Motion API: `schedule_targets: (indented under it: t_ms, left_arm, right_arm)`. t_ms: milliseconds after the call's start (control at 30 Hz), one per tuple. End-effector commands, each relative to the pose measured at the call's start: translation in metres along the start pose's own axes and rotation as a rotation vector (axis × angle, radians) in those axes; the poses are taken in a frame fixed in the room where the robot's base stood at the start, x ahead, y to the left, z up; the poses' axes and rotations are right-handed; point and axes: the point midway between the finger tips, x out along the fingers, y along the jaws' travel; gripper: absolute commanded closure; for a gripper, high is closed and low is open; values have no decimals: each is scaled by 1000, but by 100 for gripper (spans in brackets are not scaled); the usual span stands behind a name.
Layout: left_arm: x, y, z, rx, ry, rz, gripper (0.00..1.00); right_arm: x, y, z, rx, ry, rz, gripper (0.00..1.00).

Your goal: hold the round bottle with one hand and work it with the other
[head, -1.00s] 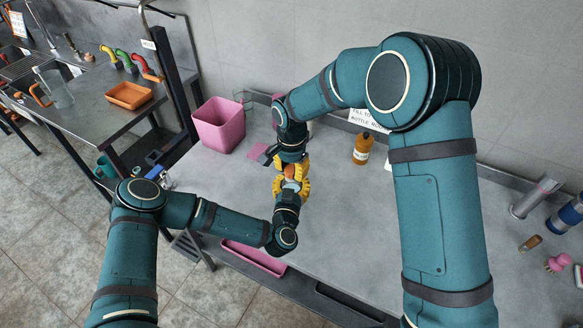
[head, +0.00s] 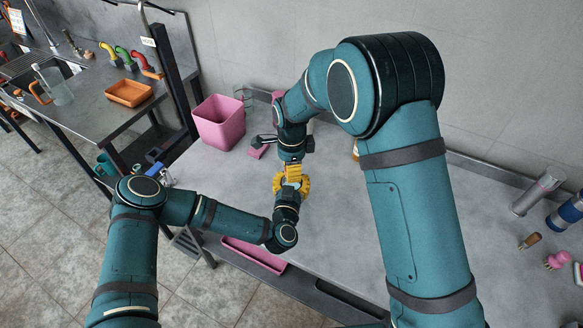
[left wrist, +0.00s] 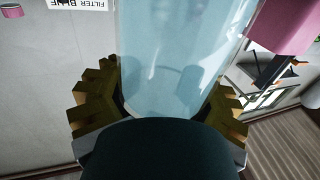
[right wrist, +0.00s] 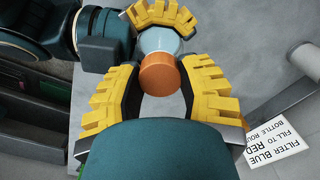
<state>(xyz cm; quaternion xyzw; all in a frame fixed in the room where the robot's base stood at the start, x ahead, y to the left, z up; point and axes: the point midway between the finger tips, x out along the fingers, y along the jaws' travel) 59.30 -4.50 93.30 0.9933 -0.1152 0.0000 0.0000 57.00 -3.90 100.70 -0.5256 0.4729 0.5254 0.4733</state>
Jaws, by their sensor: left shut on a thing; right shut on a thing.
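The round bottle (left wrist: 180,50) is clear pale blue and stands between the yellow fingers of my left gripper (left wrist: 165,88), which is shut on its body. In the right wrist view the bottle (right wrist: 160,42) shows behind its orange cap (right wrist: 160,73). My right gripper (right wrist: 158,76) is shut on the cap, one yellow finger on each side. In the head view my left gripper (head: 291,185) and right gripper (head: 293,170) meet over the grey table, the right one above. There they hide the cap and most of the bottle.
A pink bin (head: 219,123) stands at the table's back left, with a small pink item (head: 258,152) near it. A printed sign (right wrist: 280,138) is beside my right gripper. A steel cylinder (head: 538,190), blue canister (head: 568,214) and brushes (head: 557,260) lie far right. Table between is mostly clear.

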Motion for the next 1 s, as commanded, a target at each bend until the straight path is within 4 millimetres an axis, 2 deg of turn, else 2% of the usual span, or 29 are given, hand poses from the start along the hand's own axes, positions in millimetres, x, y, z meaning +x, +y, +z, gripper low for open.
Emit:
schedule_targets:
  t_ms: [100, 600, 1000]
  left_arm:
    - [0, 0, 0, 0, 0, 0, 100]
    - [0, 0, 0, 0, 0, 0, 100]
    - [0, 0, 0, 0, 0, 0, 100]
  right_arm:
    - [0, 0, 1, 294, 3, -2, 72]
    - [2, 1, 0, 1534, 8, -5, 71]
    - [2, 1, -1, 1534, 4, 2, 72]
